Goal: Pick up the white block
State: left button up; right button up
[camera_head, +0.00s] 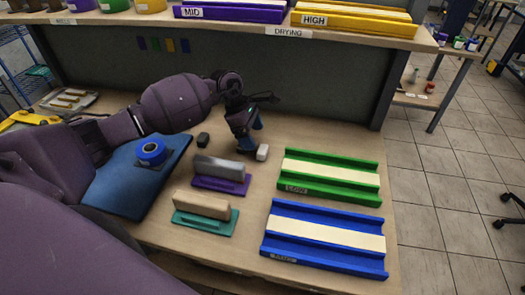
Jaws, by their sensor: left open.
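The white block (262,152) is small and sits on the wooden table, right of the middle dark tool and left of the green tray. My left gripper (252,140) comes in from the left, points down and is open, with blue-tipped fingers just above and left of the white block. I cannot tell whether a finger touches it. A dark block (203,140) lies to the left of the gripper. My right gripper does not show.
A green tray (290,187) and a blue tray (270,245) lie at the right. A grey-topped purple tool (220,168) and a wood-topped teal tool (203,205) stand in front. A shelf (345,38) overhangs the back.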

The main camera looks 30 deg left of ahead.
aim_at(262, 149)
pick_arm(q)
jog(key=shift+d+f, duration=0.15)
jog(key=shift+f, duration=0.25)
jog(key=x, duration=0.2)
jog(key=w+x, duration=0.1)
jog(key=x, duration=0.1)
jog(key=shift+d+f+p, duration=0.1)
jog(key=shift+f+p, duration=0.2)
jog(key=shift+f, duration=0.05)
jog(key=shift+d+f, duration=0.15)
jog(key=shift+f, duration=0.25)
jog(key=shift+c, duration=0.8)
jog(key=c, duration=0.8)
jog(key=shift+c, duration=0.2)
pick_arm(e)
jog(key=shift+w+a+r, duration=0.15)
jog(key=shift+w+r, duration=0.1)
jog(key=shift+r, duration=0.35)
